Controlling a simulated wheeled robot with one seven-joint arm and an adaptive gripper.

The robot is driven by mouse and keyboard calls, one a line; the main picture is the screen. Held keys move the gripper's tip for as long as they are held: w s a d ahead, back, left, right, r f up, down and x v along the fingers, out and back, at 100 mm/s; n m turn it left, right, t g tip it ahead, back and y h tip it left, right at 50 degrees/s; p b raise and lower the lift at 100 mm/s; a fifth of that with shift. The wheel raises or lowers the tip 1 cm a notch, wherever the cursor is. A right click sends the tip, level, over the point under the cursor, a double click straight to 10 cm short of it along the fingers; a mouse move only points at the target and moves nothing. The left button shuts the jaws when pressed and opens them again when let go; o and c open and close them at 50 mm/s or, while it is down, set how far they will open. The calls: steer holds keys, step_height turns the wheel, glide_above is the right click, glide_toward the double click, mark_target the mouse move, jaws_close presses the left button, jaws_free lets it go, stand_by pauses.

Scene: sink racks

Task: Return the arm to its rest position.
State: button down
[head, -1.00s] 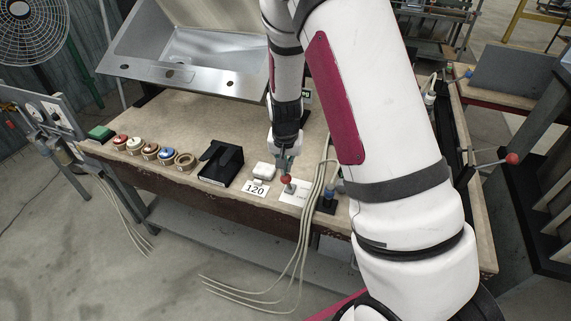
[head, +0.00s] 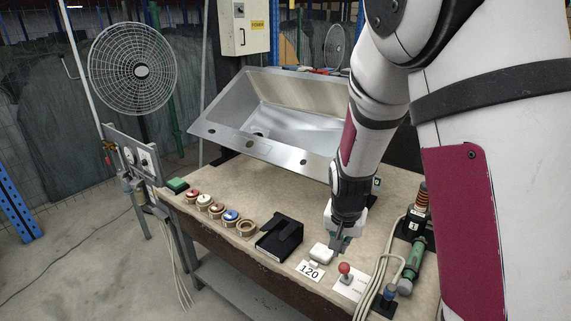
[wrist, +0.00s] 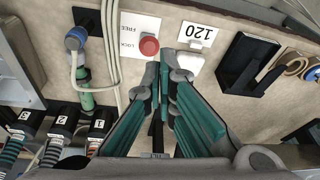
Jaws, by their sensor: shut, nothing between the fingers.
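My arm reaches down over the workbench (head: 265,190) from the upper right in the head view. My gripper (head: 340,240) points down above the bench, close behind a red knob (head: 344,268) and a white block (head: 321,252). In the wrist view my gripper (wrist: 164,72) has its two fingers close together at the tips, with nothing between them. The red knob (wrist: 149,46) and the white block (wrist: 189,62) lie just beyond the fingertips there; I cannot tell whether a fingertip touches either.
A steel sink (head: 265,125) stands tilted at the back.

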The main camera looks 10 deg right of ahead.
steer(key=s+a+r+n+t, duration=0.1)
steer(key=s+r+n, duration=0.2)
steer(key=s+r, duration=0.8)
steer(key=s+a+r+n+t+y, duration=0.1)
steer(key=s+r+n, duration=0.2)
steer(key=s+r, duration=0.9)
steer(key=shift+a+r+n+t, duration=0.15)
steer(key=shift+a+n+t, duration=0.2)
steer(key=shift+n+t, duration=0.05)
